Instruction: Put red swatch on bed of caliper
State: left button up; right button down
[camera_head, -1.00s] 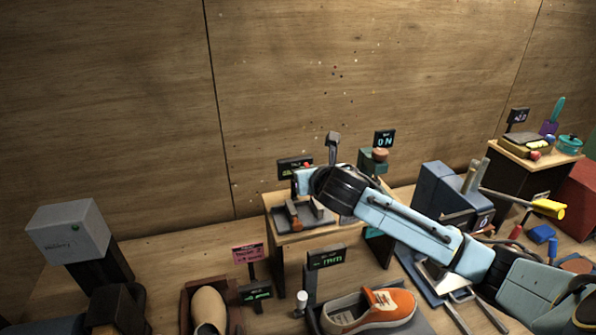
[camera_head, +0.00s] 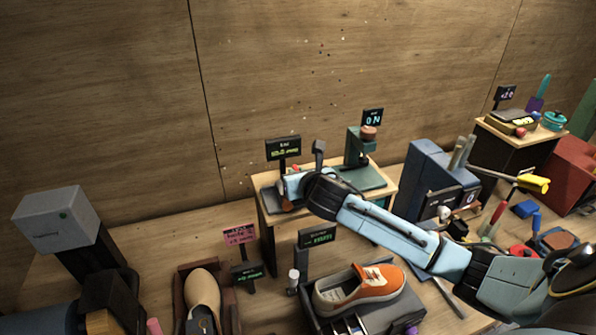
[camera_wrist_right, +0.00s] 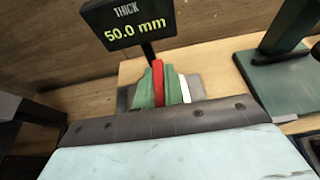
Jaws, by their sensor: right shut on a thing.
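The red swatch (camera_wrist_right: 158,84) is a thin upright strip in the right wrist view, between the green fingers of my right gripper (camera_wrist_right: 160,88). The gripper is shut on it. In the head view my right gripper (camera_head: 290,188) is over the caliper, on the small wooden stand, and hides most of it. The grey bed of the caliper (camera_wrist_right: 207,86) shows behind and beside the fingers. Its display (camera_head: 284,149) reads 50.0 mm in the right wrist view (camera_wrist_right: 137,24). I cannot tell whether the swatch touches the bed. My left gripper is not in view.
A green gauge (camera_head: 356,148) with its own display stands right of the caliper on the same stand. An orange sneaker (camera_head: 375,282) and a tan shoe last (camera_head: 203,296) are in front, lower down. A blue box (camera_head: 432,172) stands to the right.

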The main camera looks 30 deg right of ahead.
jog(key=shift+f, duration=0.6)
jog(key=c, duration=1.4)
grip_release()
jog(key=shift+w, duration=0.1)
jog(key=shift+d, duration=0.1)
jog(key=shift+r, duration=0.15)
jog(key=b+v, duration=0.1)
jog(key=v, duration=1.2)
jog(key=shift+s+a, duration=0.25)
jog(key=shift+a, duration=0.1)
